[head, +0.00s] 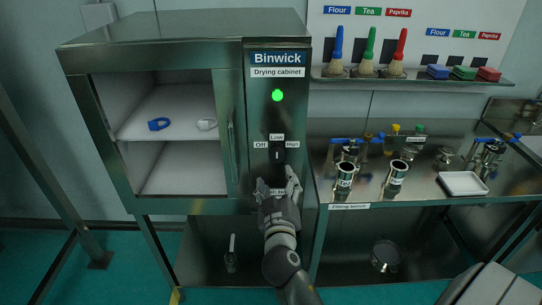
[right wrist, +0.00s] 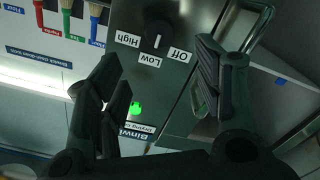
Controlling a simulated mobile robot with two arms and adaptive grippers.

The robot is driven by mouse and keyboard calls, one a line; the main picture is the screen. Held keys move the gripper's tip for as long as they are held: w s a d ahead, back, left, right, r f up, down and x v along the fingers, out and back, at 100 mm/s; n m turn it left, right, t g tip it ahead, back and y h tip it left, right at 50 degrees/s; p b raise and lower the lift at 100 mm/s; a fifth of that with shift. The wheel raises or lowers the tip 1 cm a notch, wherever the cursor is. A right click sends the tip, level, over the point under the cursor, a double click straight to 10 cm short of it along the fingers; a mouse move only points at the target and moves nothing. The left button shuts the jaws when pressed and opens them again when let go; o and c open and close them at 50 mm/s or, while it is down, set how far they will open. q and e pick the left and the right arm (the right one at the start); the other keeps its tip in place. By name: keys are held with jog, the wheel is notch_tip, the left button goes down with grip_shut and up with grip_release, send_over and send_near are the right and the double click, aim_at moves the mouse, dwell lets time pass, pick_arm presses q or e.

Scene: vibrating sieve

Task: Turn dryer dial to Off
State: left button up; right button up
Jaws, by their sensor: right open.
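The dryer dial (head: 277,156) is a black knob on the front panel of the steel drying cabinet (head: 262,120). Off is labelled to its left, Low above and High to its right. Its white mark stands upright, toward Low. In the right wrist view the dial (right wrist: 156,36) appears upside down, between the fingers and beyond them. My right gripper (head: 278,179) is open and empty, just below the dial in the head view. Its fingers (right wrist: 158,62) show no contact with the dial. My left gripper is out of view.
A green light (head: 277,95) glows above the dial. The cabinet door handle (head: 231,152) is close on the left. A steel bench (head: 425,195) with metal fittings and a white tray (head: 463,184) stands on the right.

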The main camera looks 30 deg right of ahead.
aim_at(276, 157)
jog(key=p+x, duration=0.2)
jog(key=x, duration=0.6)
jog(key=shift+w+p, duration=0.1)
jog(key=shift+p, duration=0.2)
jog(key=shift+x, duration=1.05)
jog(key=shift+f, duration=0.1)
jog(key=c, duration=1)
